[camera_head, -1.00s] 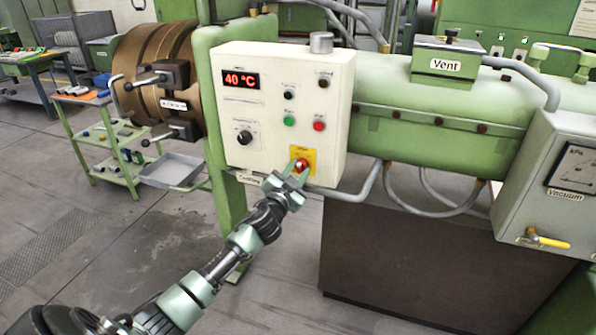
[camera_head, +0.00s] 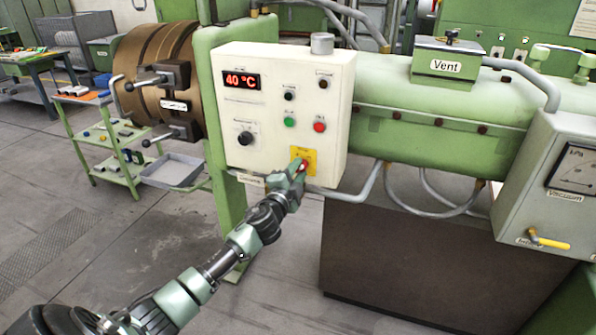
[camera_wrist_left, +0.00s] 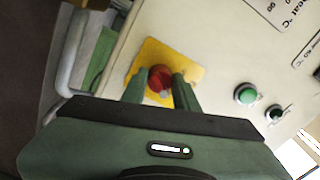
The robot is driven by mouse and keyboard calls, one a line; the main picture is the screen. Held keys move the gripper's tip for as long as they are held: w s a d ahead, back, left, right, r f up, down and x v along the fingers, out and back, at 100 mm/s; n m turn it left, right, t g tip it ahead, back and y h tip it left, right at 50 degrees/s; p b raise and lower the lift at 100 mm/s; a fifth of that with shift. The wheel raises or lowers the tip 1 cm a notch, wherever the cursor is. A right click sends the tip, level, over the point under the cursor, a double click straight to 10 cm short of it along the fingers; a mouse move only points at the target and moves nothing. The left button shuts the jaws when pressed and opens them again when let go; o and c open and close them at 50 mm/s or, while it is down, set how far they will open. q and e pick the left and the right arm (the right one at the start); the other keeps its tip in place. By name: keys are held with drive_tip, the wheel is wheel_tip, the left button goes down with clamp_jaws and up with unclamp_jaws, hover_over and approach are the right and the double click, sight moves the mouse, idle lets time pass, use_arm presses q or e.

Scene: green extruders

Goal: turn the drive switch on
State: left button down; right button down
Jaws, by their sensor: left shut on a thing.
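The drive switch is a red rotary knob on a yellow plate (camera_head: 309,156), low on the right of the cream control box (camera_head: 262,149). In the left wrist view, the red knob (camera_wrist_left: 160,78) sits between my two green fingers, on the yellow plate (camera_wrist_left: 150,54). My left gripper (camera_head: 299,169) is shut on the knob, and it also fills the lower part of the left wrist view (camera_wrist_left: 160,92). In the head view the fingers hide most of the knob. My right gripper is not in view.
A green button (camera_head: 289,122), a red button (camera_head: 319,127) and a black dial (camera_head: 245,138) sit above the yellow plate. The display (camera_head: 241,80) reads 40 °C. A grey pipe (camera_head: 368,183) runs just below the box.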

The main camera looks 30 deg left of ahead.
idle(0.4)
use_arm(q)
drive_tip(key=c, duration=1.1)
unclamp_jaws()
drive_tip(key=shift+s, duration=0.1)
drive_tip(key=b+v, duration=0.1)
drive_tip(key=v, duration=0.6)
drive_tip(key=shift+s+d, duration=0.1)
drive_tip(key=shift+s, duration=0.25)
